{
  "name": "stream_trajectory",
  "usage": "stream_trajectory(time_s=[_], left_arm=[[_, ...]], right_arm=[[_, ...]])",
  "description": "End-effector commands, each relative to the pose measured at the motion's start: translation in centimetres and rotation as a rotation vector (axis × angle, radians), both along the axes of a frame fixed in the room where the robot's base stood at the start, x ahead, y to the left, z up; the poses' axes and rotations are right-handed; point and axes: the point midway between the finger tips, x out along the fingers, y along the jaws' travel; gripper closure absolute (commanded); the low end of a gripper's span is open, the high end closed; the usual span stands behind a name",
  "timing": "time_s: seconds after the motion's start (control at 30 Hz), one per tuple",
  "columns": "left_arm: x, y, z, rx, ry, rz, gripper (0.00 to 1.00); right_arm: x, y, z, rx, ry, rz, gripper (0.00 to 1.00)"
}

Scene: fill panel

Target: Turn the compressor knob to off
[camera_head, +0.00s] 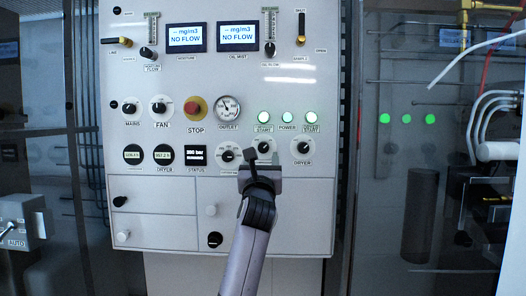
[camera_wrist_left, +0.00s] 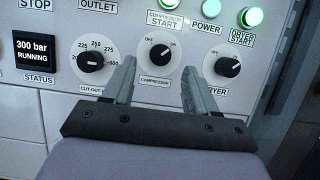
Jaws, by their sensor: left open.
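The compressor knob (camera_wrist_left: 160,54) is a black dial on a white round plate, with OFF marked at its upper left. Its pointer appears to point to the upper right, away from OFF. In the head view the knob (camera_head: 264,147) sits between the cut-out knob and the dryer knob, partly hidden by my gripper. My left gripper (camera_wrist_left: 158,68) is open, with one finger on each side of the knob's plate in the wrist view. Nothing is between the fingers that I can see held. In the head view this gripper (camera_head: 260,166) is just below the knob. My right gripper is not in view.
The cut-out knob (camera_wrist_left: 91,60) is close left of the fingers and the dryer knob (camera_wrist_left: 227,66) close right. Green lit buttons (camera_head: 287,117) and a red stop button (camera_head: 195,108) are above. The status display (camera_wrist_left: 36,52) reads 300 bar RUNNING. Drawers (camera_head: 155,228) are below.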

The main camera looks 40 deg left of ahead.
Motion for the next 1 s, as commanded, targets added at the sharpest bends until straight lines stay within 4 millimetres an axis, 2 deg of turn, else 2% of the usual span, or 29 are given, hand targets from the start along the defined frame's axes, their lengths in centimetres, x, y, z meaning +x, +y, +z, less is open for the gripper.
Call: stream_trajectory(time_s=[0.2, 0.4, 0.83, 1.0], left_arm=[[2.0, 1.6, 1.3, -0.004, -0.002, -0.004, 0.43], [3.2, 2.6, 1.8, -0.002, -0.002, -0.002, 0.43], [3.6, 2.9, 1.9, -0.001, -0.001, -0.003, 0.43], [3.6, 2.9, 1.9, -0.002, -0.001, -0.003, 0.98]], right_arm=[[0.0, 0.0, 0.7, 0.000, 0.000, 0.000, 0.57], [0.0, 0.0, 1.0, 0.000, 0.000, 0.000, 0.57], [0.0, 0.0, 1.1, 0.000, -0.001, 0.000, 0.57], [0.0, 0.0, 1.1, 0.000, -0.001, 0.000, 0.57]])
